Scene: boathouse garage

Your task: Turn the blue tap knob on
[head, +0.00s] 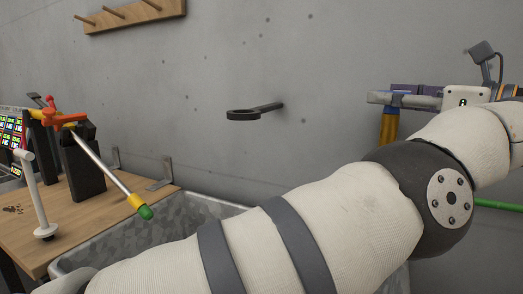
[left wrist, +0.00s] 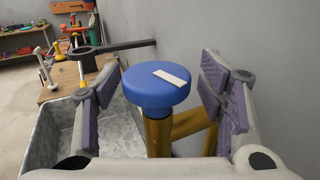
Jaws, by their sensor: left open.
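The blue tap knob (left wrist: 157,88) is a round disc with a white pointer strip on top, in the left wrist view. It sits on a brass tap pipe (left wrist: 158,132). My left gripper (left wrist: 158,72) is open, with one purple-padded finger on each side of the knob and visible gaps on both sides. In the head view my left gripper (head: 402,96) is at the right, over the brass pipe (head: 388,127). My right gripper is not in view.
A black ring bracket (head: 245,114) sticks out from the grey concrete wall, left of the tap. A metal trough (head: 190,214) stands below. A wooden bench (head: 110,215) with clamps and tools is at the left, and a peg rack (head: 130,14) hangs above. My arm crosses the foreground.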

